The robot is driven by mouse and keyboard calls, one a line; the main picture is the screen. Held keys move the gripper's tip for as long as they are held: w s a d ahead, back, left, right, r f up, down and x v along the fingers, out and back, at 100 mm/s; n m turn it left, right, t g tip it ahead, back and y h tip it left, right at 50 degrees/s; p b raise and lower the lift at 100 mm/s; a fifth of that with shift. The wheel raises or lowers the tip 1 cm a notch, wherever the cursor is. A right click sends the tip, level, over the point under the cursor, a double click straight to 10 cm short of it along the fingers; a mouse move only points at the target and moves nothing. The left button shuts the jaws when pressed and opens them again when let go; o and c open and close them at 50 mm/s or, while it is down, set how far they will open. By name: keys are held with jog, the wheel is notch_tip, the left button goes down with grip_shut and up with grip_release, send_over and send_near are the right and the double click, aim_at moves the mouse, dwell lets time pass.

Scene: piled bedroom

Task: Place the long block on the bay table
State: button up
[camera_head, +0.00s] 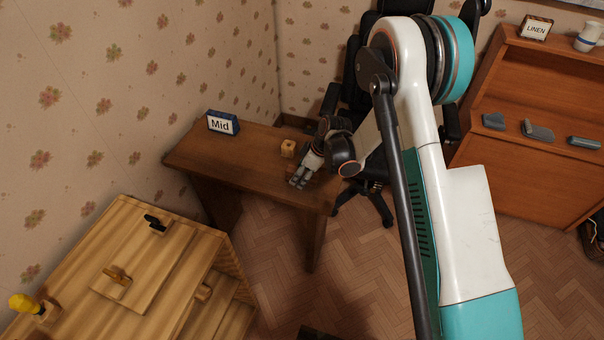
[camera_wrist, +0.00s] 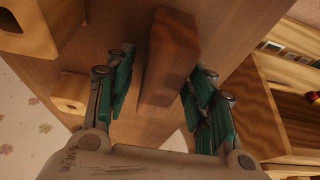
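The long block (camera_wrist: 170,60) is a reddish-brown wooden bar in the wrist view, lying on the brown table with the "Mid" sign (camera_head: 222,123). My gripper (camera_head: 299,181) is low over that table (camera_head: 250,150), near its front right edge. In the wrist view its green-padded fingers (camera_wrist: 160,100) stand apart on both sides of the long block's near end, with a gap showing at the left. In the head view the block is mostly hidden by my gripper. I see no sign reading "bay".
A small light wooden block with a hole (camera_head: 288,148) sits behind my gripper. A light wooden cabinet (camera_head: 150,265) with small items on top stands at the front left. A black office chair (camera_head: 345,85) is behind the table. A shelf with a "LINEN" sign (camera_head: 535,28) is at the right.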

jog(key=shift+r, duration=0.1)
jog(key=shift+r, duration=0.15)
jog(key=s+d+r+m+t+h+p, duration=0.1)
jog(key=s+d+r+m+p, duration=0.2)
jog(key=r, duration=0.9)
jog(key=s+d+r+m, duration=0.1)
jog(key=s+d+r, duration=0.35)
jog(key=r, duration=0.85)
jog(key=s+d+r+m+t+h, duration=0.1)
jog(key=s+d+r+m+t, duration=0.2)
jog(key=s+r, duration=0.35)
jog(key=s+d+r+m+h, duration=0.1)
jog(key=s+d+r+m, duration=0.2)
jog(key=s+d+r, duration=0.35)
jog(key=s+d+m+t+h, duration=0.1)
jog(key=s+m, duration=0.3)
jog(key=s, duration=0.6)
jog(key=shift+s+d+f+t, duration=0.2)
jog(key=shift+d+t, duration=0.1)
jog(key=shift+d, duration=0.45)
